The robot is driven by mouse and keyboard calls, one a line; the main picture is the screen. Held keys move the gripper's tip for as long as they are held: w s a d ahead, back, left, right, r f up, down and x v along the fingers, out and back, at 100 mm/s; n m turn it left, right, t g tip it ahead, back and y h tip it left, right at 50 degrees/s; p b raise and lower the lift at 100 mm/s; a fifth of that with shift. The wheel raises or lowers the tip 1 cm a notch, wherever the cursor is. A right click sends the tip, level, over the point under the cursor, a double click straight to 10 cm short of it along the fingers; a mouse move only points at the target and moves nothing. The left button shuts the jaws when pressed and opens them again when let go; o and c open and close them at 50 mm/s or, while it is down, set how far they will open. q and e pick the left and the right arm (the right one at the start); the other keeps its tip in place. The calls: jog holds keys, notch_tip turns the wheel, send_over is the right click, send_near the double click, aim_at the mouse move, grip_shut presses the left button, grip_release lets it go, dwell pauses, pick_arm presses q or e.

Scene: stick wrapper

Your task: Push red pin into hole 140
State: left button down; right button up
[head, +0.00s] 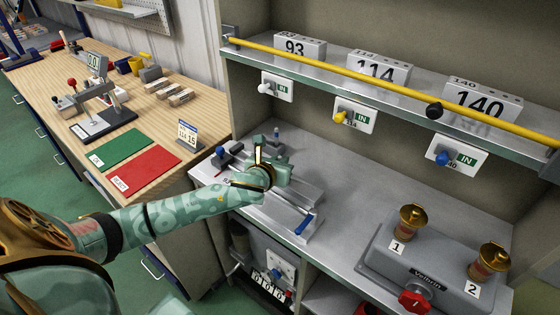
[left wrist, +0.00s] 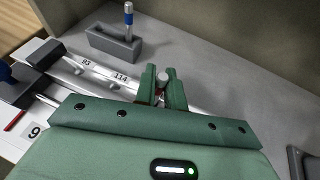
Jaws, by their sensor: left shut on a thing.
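My left gripper (head: 278,168) is over the metal fixture (head: 292,215) on the grey bench. In the left wrist view its green fingers (left wrist: 163,88) are shut on a small pin (left wrist: 162,76). The pin has a grey top and a reddish part low between the fingers, and I take it as the red pin. Its lower end is hidden. No label or hole 140 shows on the fixture; my gripper covers that part. I cannot tell whether the pin touches a hole. My right gripper is not in view.
A grey block (left wrist: 112,43) holding a blue-and-silver pin (left wrist: 128,18) stands behind the rails. A blue handle (head: 304,223) sits at the fixture's front. A sign 140 (head: 482,102) stands on the shelf above. A grey box (head: 432,270) with a red knob is at right. The bench between is clear.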

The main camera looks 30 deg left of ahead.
pick_arm(q)
jog(key=c, duration=1.5)
grip_release()
jog(key=shift+f, duration=0.1)
jog(key=shift+s+r, duration=0.25)
jog(key=shift+r, duration=0.05)
jog(key=p+v, duration=0.3)
jog(key=v, duration=0.8)
jog(key=shift+s+d, duration=0.1)
jog(key=shift+s, duration=0.15)
